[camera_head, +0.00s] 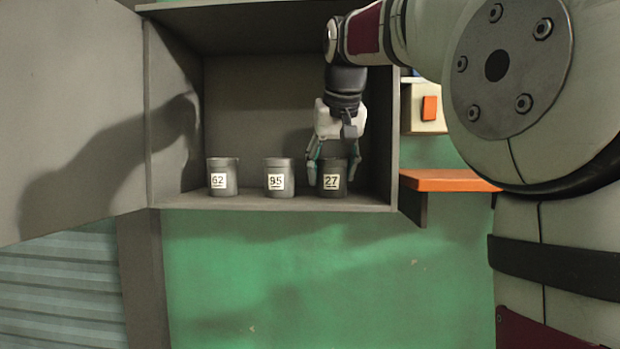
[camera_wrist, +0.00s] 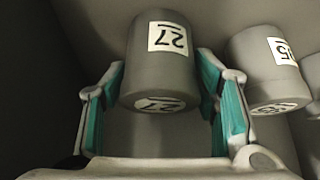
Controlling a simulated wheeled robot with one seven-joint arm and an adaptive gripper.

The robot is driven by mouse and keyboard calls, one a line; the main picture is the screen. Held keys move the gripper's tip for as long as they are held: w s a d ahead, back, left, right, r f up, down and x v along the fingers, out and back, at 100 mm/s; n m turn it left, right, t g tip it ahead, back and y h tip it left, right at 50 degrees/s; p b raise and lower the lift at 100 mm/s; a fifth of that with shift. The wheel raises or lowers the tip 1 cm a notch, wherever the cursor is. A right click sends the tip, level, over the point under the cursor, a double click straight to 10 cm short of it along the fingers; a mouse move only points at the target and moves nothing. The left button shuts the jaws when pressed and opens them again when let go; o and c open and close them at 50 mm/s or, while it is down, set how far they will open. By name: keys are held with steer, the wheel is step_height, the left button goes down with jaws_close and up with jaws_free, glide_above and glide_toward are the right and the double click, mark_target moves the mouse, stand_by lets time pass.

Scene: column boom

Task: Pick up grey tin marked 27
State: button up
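The grey tin marked 27 (camera_head: 333,179) stands upright on the cabinet floor, the rightmost of three tins. My gripper (camera_head: 333,172) is over it from above, with its fingers down at the tin's sides. In the wrist view the tin marked 27 (camera_wrist: 158,65) sits between the two teal-padded fingers of my gripper (camera_wrist: 162,92). The fingers are spread wide, and some space shows between the pads and the tin, most clearly on the left. Nothing seems gripped.
The tin marked 95 (camera_head: 279,178) stands to the left, close to one finger in the wrist view. The tin marked 62 (camera_head: 222,177) is farther left. The cabinet's right wall (camera_head: 394,140) is close on the right. An orange shelf (camera_head: 447,181) is outside it.

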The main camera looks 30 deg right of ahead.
steer(key=c, duration=0.8)
steer(key=shift+r, duration=0.15)
